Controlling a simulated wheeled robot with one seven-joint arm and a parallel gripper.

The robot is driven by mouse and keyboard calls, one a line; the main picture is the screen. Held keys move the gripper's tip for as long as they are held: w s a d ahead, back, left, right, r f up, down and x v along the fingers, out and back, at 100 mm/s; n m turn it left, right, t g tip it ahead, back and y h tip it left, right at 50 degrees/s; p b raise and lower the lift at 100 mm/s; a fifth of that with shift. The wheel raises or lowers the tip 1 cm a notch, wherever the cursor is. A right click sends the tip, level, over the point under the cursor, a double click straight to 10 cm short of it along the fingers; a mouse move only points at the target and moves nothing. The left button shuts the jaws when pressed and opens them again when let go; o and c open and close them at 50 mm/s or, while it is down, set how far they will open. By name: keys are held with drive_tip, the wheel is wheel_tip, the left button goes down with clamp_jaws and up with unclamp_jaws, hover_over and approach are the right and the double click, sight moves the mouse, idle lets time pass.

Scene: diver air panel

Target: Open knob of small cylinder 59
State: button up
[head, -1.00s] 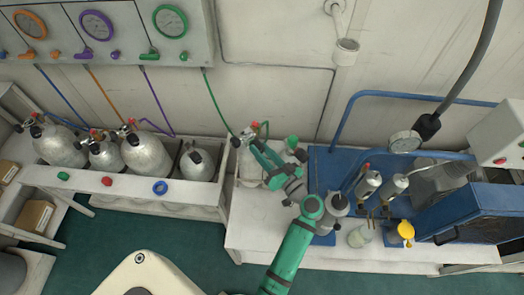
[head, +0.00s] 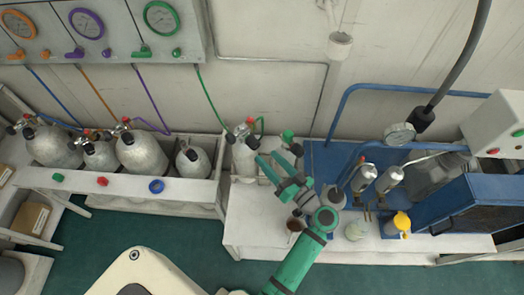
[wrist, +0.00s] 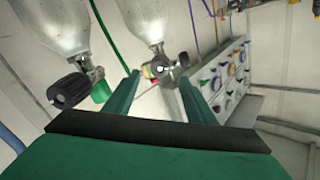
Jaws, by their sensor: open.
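Two grey cylinders stand on the white bench by the wall. The left one (head: 244,158) has a red-topped valve joined to a green hose. The right one (head: 270,168) has a green cap and a black knob, and is partly hidden by my gripper. No number 59 is readable. My gripper (head: 270,160) is open and empty, its fingers pointing at the left cylinder's valve. In the wrist view, the valve (wrist: 160,68) appears beyond and between the open fingers (wrist: 158,92), seemingly apart from them. A black knob (wrist: 68,90) and green cap (wrist: 101,91) show on the other cylinder, left of the fingers.
Several larger cylinders (head: 141,153) stand in a white rack to the left. A gauge panel (head: 108,32) hangs above.

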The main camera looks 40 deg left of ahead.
drive_tip(key=shift+v, duration=2)
